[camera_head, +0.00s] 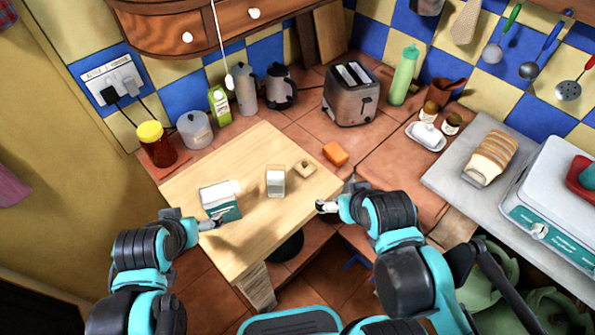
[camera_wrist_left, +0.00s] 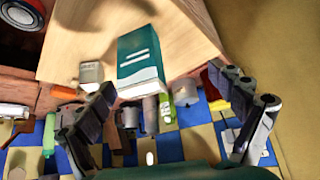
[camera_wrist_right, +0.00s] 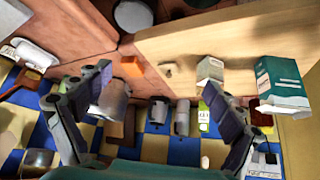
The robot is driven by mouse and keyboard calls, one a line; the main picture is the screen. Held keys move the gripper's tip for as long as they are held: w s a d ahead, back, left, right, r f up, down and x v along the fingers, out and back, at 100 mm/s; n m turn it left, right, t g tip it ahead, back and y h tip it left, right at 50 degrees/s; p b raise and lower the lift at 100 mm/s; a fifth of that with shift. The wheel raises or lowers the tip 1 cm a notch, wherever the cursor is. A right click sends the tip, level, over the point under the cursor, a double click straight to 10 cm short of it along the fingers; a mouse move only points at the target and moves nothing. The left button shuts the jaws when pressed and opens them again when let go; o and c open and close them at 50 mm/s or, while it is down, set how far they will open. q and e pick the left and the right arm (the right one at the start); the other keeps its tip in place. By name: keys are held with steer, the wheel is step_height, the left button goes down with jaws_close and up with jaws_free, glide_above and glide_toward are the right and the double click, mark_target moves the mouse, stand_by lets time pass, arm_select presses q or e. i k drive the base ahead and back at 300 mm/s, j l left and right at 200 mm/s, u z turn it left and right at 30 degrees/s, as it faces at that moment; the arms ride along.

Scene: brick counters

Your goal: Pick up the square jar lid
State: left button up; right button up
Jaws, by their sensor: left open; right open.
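The square jar lid (camera_head: 304,168) is a small pale wooden square with a knob, lying flat on the light wooden board. It also shows in the right wrist view (camera_wrist_right: 168,70). A small square jar (camera_head: 276,180) stands to its left on the board, apart from it. My right gripper (camera_head: 325,206) is open and empty at the board's right edge, nearer to me than the lid and not touching it. My left gripper (camera_head: 212,223) is open and empty beside the teal-and-white carton (camera_head: 222,200) at the board's left. I cannot make out the lid in the left wrist view.
An orange sponge (camera_head: 335,153) lies just beyond the lid, off the board. A toaster (camera_head: 351,93), a red jar with a yellow lid (camera_head: 156,146) and a white canister (camera_head: 194,130) stand behind. The board (camera_head: 262,142) is bare behind the jar.

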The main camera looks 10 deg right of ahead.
mark_target(304, 169)
steer(key=k+j+u, duration=0.15)
steer(key=k+u, duration=0.35)
steer(key=k, duration=0.15)
steer(key=l+u, duration=0.75)
steer(key=k+l+u, duration=0.1)
steer(key=l+u, duration=0.25)
steer(key=l, duration=0.15)
steer(key=k+l, duration=0.1)
steer(key=l, duration=0.35)
